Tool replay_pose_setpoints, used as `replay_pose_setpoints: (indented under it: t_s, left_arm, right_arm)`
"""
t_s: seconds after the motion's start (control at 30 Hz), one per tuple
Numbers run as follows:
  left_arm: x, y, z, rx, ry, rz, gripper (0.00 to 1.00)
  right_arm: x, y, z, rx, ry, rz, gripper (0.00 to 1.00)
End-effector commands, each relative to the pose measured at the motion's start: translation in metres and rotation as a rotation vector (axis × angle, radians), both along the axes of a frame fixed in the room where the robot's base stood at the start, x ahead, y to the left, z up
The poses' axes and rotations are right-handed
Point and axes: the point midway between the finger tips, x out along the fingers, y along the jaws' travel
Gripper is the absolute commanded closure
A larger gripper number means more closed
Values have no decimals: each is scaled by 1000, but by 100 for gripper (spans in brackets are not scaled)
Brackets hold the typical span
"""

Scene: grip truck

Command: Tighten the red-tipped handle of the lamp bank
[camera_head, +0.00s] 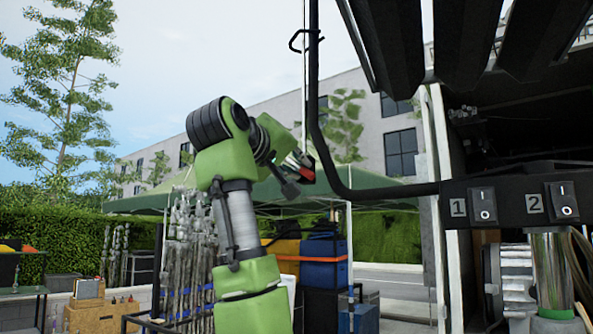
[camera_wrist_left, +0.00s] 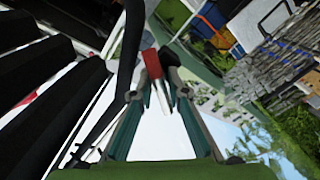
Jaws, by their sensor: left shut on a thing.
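My left gripper (camera_head: 298,172) is raised beside the black bent bar (camera_head: 313,95) of the lamp bank. In the left wrist view its two fingers (camera_wrist_left: 156,88) are closed around the red-tipped handle (camera_wrist_left: 152,64). The red tip also shows in the head view (camera_head: 306,174), partly hidden by the gripper. The dark lamp panels (camera_head: 465,40) hang at the upper right; they show at the left of the wrist view (camera_wrist_left: 45,75). My right gripper is not in view.
A switch panel marked 1 and 2 (camera_head: 508,203) sits at the right, above a metal cylinder (camera_head: 551,270) inside the truck. A green canopy (camera_head: 180,200) stands behind my arm, with blue and yellow cases (camera_head: 323,262) under it. Open sky lies at the upper left.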

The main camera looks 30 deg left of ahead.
Motion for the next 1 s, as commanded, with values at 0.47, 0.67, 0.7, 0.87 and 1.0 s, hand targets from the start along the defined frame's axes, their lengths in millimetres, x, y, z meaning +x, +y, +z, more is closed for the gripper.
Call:
replay_pose_setpoints:
  t_s: [0.47,0.67,0.7,0.87,1.0]
  left_arm:
    - [0,1,-2,443,76,1,100]
    - [0,1,-1,599,102,1,100]
    - [0,1,-1,626,105,1,100]
    - [0,1,-1,713,121,1,100]
    - [0,1,-1,765,129,0,100]
  right_arm:
    - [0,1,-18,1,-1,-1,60]
    - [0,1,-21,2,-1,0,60]
    - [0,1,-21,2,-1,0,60]
    - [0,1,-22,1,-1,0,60]
    - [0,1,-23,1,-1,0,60]
